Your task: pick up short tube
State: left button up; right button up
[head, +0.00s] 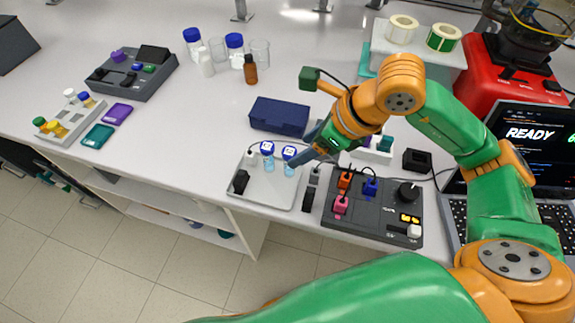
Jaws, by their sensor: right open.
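My right gripper (306,158) is open and reaches down from the right over the back right part of a light grey tray (265,196). Two small clear pieces with blue-and-white round tops, a left one (268,150) and a right one (289,155), stand on the tray. The gripper's tips are close beside the right one; I cannot tell if they touch. A black piece (240,181) sits at the tray's left, and a grey-and-black piece (310,190) stands just right of the tray. I cannot tell for sure which of these is the short tube. My left gripper is not in view.
A dark control box (373,228) with coloured plugs and a knob stands right of the tray. A navy box (279,116) lies behind the tray.

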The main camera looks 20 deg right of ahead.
jog(key=x, duration=0.3)
jog(key=p+x, duration=0.1)
jog(key=x, duration=0.1)
jog(key=d+p+x, duration=0.1)
jog(key=x, duration=0.2)
jog(key=shift+a+f, duration=0.15)
jog(key=shift+f, duration=0.3)
jog(key=shift+w+f, duration=0.15)
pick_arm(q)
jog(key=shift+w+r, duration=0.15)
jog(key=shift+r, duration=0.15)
pick_arm(e)
grip_shut()
